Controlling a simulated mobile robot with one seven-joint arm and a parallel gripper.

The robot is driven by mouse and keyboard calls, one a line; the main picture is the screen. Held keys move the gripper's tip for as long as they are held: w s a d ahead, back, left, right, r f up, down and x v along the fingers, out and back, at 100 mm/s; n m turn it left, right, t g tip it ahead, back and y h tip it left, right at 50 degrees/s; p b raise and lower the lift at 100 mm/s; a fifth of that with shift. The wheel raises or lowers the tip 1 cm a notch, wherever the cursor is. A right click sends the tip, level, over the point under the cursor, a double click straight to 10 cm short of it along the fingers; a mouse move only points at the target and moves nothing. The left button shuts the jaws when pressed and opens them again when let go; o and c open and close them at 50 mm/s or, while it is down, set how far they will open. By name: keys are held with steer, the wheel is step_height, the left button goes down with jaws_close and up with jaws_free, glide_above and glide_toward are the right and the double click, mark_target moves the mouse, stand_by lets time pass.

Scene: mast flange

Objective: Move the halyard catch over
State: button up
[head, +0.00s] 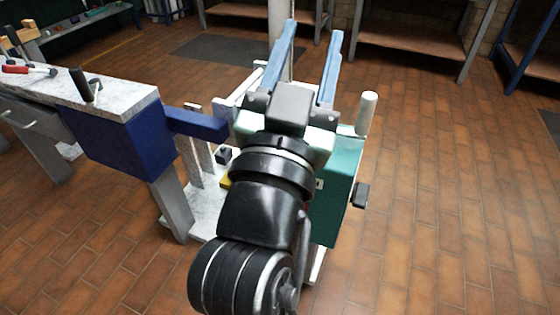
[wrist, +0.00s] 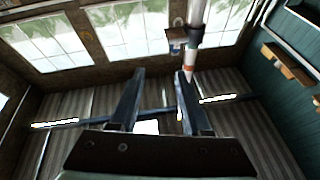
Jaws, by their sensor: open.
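My gripper (head: 313,30) has two blue fingers spread apart, with nothing between them. The wrist view shows the same open gripper (wrist: 157,72). A pale upright mast (head: 281,20) rises behind the left finger in the head view. In the wrist view the mast (wrist: 197,12) has a dark collar and orange bands, and runs down behind the tip of the right finger. A small dark bracket (wrist: 177,36) sits beside the collar, beyond the fingertips; I cannot tell whether it is the halyard catch. Contact between finger and mast cannot be told.
A workbench (head: 110,98) with tools stands at left; a navy block (head: 197,124) juts from it toward my wrist. A teal box (head: 340,190) and a white post (head: 367,112) are right of my wrist. Shelves (head: 420,35) line the back. Tiled floor (head: 450,190) is clear at right.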

steer(key=s+a+f+g+b, duration=0.2)
steer(key=f, duration=1.1)
steer(key=s+a+f+g+h+b, duration=0.1)
steer(key=s+f+b, duration=0.15)
steer(key=f, duration=0.95)
steer(key=s+a+f+g+b, duration=0.2)
steer(key=f, duration=1.1)
steer(key=x, duration=1.2)
steer(key=shift+w+d+n, duration=0.2)
steer(key=shift+d+n, duration=0.1)
steer(key=shift+d, duration=0.05)
steer(key=shift+r, duration=0.1)
jaws_close()
